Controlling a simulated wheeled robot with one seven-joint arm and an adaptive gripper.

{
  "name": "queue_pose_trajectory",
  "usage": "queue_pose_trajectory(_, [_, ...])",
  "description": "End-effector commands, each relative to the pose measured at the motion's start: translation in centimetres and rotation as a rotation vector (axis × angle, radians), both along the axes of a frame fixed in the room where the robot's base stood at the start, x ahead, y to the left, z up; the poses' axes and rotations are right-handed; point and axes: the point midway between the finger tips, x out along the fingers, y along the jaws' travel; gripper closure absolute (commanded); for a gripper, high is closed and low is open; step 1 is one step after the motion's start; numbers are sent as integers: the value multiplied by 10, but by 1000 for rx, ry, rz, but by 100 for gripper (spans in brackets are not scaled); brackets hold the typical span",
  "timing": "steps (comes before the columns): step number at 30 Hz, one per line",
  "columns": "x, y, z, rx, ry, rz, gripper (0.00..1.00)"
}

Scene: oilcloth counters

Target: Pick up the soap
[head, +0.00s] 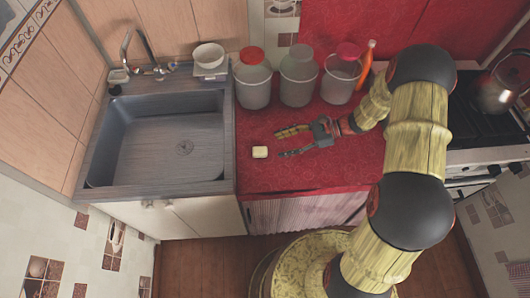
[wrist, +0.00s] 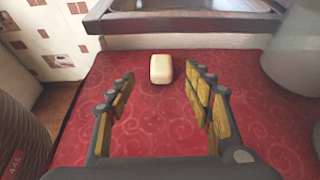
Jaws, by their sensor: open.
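The soap (head: 260,152) is a small cream block lying on the red counter, a little right of the sink. In the wrist view the soap (wrist: 161,68) lies just beyond the fingertips, between their lines and nearer the right finger. My gripper (head: 279,143) is open and empty, with its fingers pointing left toward the soap. In the wrist view my gripper (wrist: 160,75) shows both yellow-padded fingers spread apart. The soap is apart from the fingers and fully visible.
The grey sink (head: 100,150) is left of the soap. Three jars, a red-lidded one (head: 253,85), a middle one (head: 298,82) and another red-lidded one (head: 340,80), stand behind my gripper. An orange bottle (head: 366,62) stands beside them. The red counter (head: 290,178) is clear in front.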

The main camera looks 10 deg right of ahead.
Motion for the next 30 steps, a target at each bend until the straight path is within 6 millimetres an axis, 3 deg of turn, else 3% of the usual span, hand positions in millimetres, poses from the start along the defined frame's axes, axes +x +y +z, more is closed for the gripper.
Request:
queue_pose_trajectory(14, [1, 35, -16, 9, 23, -1, 48])
queue_pose_trajectory(22, [5, 68, -31, 9, 22, -1, 48])
queue_pose_trajectory(30, [5, 72, -31, 9, 21, -2, 49])
